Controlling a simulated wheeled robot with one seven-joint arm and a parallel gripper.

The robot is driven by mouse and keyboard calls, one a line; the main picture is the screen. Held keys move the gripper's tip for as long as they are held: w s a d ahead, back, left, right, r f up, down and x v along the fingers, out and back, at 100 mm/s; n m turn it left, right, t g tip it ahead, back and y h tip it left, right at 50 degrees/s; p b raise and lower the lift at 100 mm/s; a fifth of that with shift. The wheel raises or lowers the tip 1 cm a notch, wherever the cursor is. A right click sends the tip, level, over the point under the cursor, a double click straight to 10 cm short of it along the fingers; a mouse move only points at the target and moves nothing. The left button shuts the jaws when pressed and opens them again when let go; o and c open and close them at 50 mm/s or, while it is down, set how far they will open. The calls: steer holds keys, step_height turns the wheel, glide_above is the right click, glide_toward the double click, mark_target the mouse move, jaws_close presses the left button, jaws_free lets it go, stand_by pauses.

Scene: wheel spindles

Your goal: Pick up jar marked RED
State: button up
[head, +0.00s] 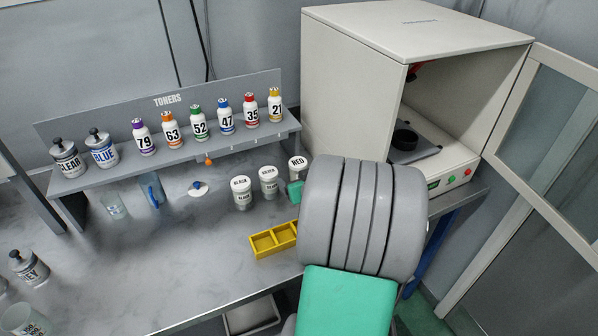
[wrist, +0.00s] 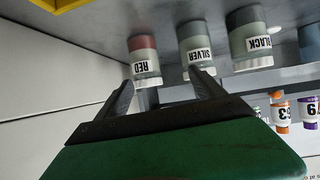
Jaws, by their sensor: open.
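The jar marked RED (head: 297,167) is white with a dark-lettered label and stands on the bench below the toner shelf, partly hidden by my arm. In the wrist view, which is upside down, the RED jar (wrist: 145,62) has a dull red part and shows between the finger lines, closer to the left finger. My gripper (wrist: 162,80) is open and empty, its fingertips pointing toward the jars. The right fingertip overlaps the lower edge of the SILVER jar (wrist: 195,45). Contact cannot be told. In the head view my arm hides most of the gripper.
The SILVER jar (head: 269,181) and BLACK jar (head: 241,192) stand left of RED. A yellow divided tray (head: 272,240) lies in front. The toner shelf (head: 180,160) with several bottles runs behind. A large open cabinet (head: 350,80) stands to the right.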

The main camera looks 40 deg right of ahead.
mark_target(298, 167)
steer(key=shift+m+t+h, duration=0.3)
steer(key=shift+m+h, duration=0.3)
steer(key=w+d+f, duration=0.1)
steer(key=w, duration=0.1)
steer(key=w+d+f+p, duration=0.1)
steer(key=w+d, duration=0.1)
steer(key=w+d+f+p, duration=0.1)
steer(key=w+d, duration=0.1)
steer(key=shift+d, duration=0.1)
steer(key=c, duration=1.6)
steer(key=shift+c, duration=0.6)
steer(key=shift+r, duration=0.15)
